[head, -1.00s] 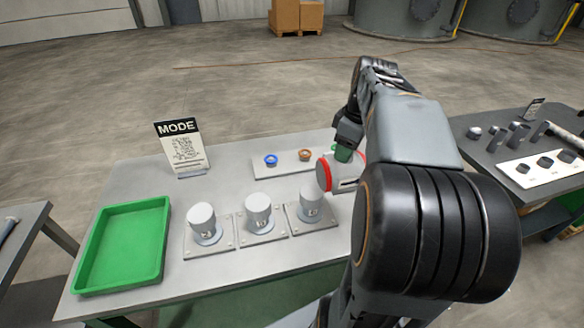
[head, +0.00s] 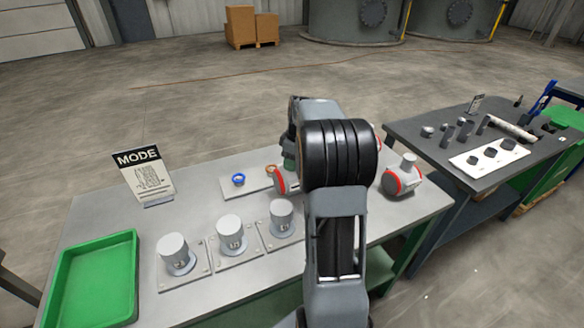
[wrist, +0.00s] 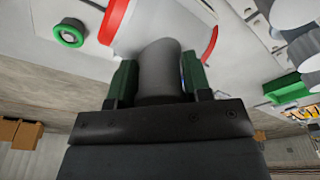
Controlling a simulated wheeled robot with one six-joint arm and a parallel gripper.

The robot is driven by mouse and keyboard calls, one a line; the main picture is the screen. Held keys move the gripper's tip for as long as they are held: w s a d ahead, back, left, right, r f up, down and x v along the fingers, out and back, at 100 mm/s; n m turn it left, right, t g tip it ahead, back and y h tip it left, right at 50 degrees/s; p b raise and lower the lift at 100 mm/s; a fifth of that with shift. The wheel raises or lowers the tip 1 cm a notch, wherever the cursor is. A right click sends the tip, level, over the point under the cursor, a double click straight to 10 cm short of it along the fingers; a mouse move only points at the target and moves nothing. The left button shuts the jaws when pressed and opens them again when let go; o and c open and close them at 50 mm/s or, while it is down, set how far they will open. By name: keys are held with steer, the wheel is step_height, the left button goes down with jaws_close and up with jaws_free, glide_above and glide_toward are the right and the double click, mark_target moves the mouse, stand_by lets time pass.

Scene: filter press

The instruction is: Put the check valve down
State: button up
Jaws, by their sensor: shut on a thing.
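The check valve (head: 280,181) has a pale body with red rings at its ends. In the wrist view its grey neck (wrist: 158,70) is between the two green fingers of my gripper (wrist: 158,88), which is shut on it. The valve's red-ringed body (wrist: 117,18) lies beyond the fingertips. In the head view my arm covers much of the valve and most of my gripper. I cannot tell whether the valve touches the table (head: 235,290). A similar red-ringed valve (head: 402,178) sits apart on the table's right side, neck up.
A plate with a blue ring (head: 239,180) and a brown ring is behind the valve. Several grey capped posts (head: 231,233) stand in front. A green tray (head: 92,285) and a MODE sign (head: 143,178) are at left. A dark table (head: 470,185) with parts is at right.

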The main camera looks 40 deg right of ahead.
steer(key=shift+w+d+f, duration=0.1)
steer(key=shift+w+f, duration=0.15)
steer(key=shift+f, duration=1.5)
